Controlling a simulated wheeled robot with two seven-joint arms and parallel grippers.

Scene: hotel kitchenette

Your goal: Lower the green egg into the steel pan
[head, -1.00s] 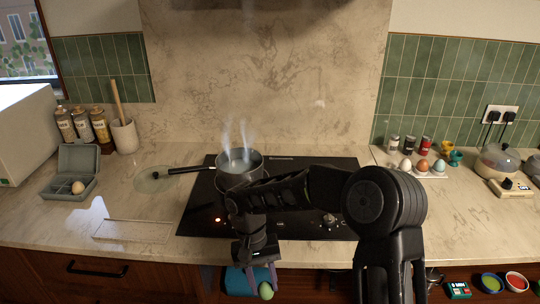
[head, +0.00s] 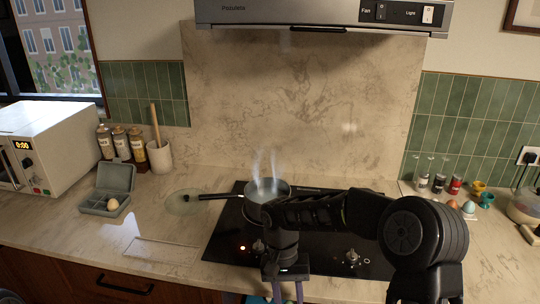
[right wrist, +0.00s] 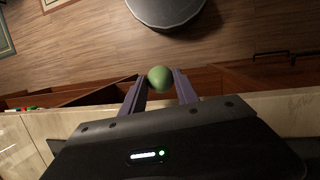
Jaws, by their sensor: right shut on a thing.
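The steel pan (head: 252,212) stands on the black hob with steam rising from it. Its black handle points left, and my right arm covers part of its front. The green egg (right wrist: 160,78) shows in the right wrist view, held between the two purple fingers of my right gripper (right wrist: 159,88). In the head view my right gripper (head: 288,292) hangs in front of the counter's front edge, at the bottom of the picture. The egg is out of that view. My left gripper is not in view.
A glass lid (head: 184,202) lies left of the hob (head: 225,240). A grey carton (head: 118,177) holds a pale egg (head: 113,204). Spice jars, eggs and egg cups (head: 487,200) stand at the right. A range hood (head: 290,14) hangs above. The right wrist view shows wooden floor (right wrist: 80,50).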

